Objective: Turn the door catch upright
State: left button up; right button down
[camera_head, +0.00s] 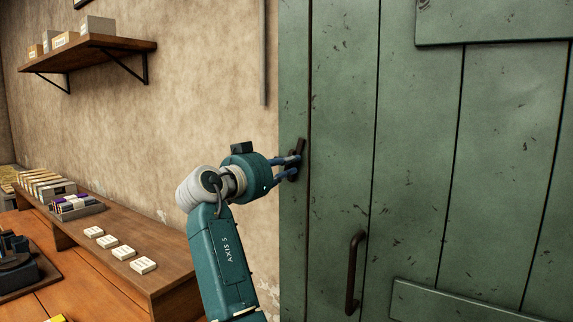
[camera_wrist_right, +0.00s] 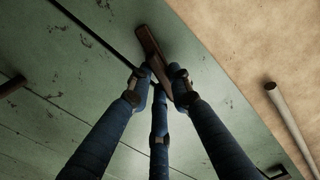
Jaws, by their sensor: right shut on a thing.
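The door catch (camera_head: 300,146) is a small dark bar near the left edge of the green door (camera_head: 343,130). In the head view it stands near upright, with its top leaning slightly right. My right gripper (camera_head: 293,167) is at the catch, its blue fingers reaching it from the left. In the right wrist view, the brown catch (camera_wrist_right: 151,48) runs at an angle to the dark door seam. There the three fingers of my right gripper (camera_wrist_right: 160,88) are closed around its near end. The fingertips partly hide that end. My left gripper is not in view.
A dark door handle (camera_head: 354,272) sits lower right of the catch. A wooden bench (camera_head: 150,262) with white blocks stands on the left, below a wall shelf (camera_head: 100,42). A vertical pipe (camera_head: 263,60) runs down the wall. The door face right of the catch is clear.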

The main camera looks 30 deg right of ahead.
jog(key=shift+r+n+p, duration=0.15)
jog(key=shift+n+p, duration=0.05)
jog(key=shift+n, duration=0.6)
jog(key=shift+r+n+p, duration=0.15)
jog(key=shift+n, duration=0.65)
jog(key=c, duration=1.8)
grip_release()
jog(key=shift+d, duration=0.1)
jog(key=shift+o, duration=1.1)
jog(key=shift+f, duration=0.15)
jog(key=v, duration=1.2)
jog(key=shift+d+f, duration=0.1)
